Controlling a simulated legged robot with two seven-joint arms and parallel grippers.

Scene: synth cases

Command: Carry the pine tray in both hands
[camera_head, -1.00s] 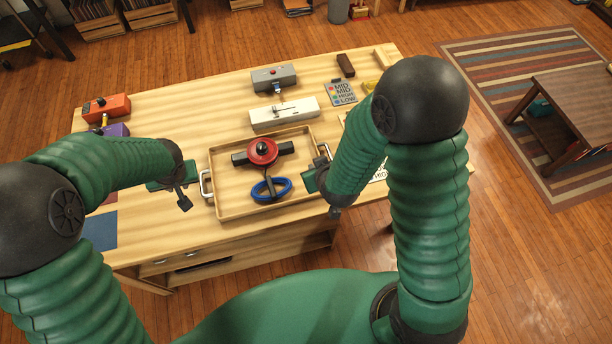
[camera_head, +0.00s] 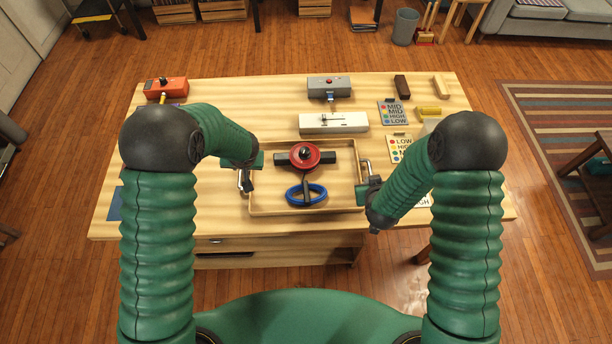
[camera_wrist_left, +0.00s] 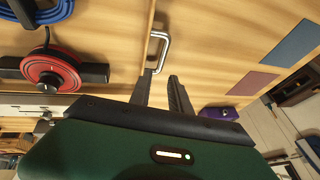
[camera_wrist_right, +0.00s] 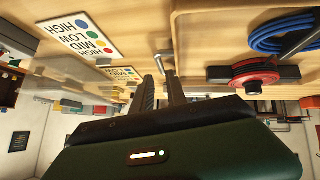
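The pine tray (camera_head: 264,200), a shallow wooden tray with a metal handle at each side, lies on the workbench. In it are a red round knob on a black bar (camera_head: 304,156) and a blue ring with a dark strap (camera_head: 306,194). My left gripper (camera_head: 246,184) is by the left handle; in the left wrist view its fingers are open, with the handle (camera_wrist_left: 161,45) just ahead of the fingertips. My right gripper (camera_head: 366,184) is by the right handle; in the right wrist view its fingers are open, with that handle (camera_wrist_right: 163,65) at the fingertips.
The bench (camera_head: 215,95) also holds an orange box (camera_head: 166,88), a grey box (camera_head: 329,87) and a white device (camera_head: 333,123) close behind the tray. Label cards (camera_head: 393,112) lie to its right. Wooden floor shows in front of the bench.

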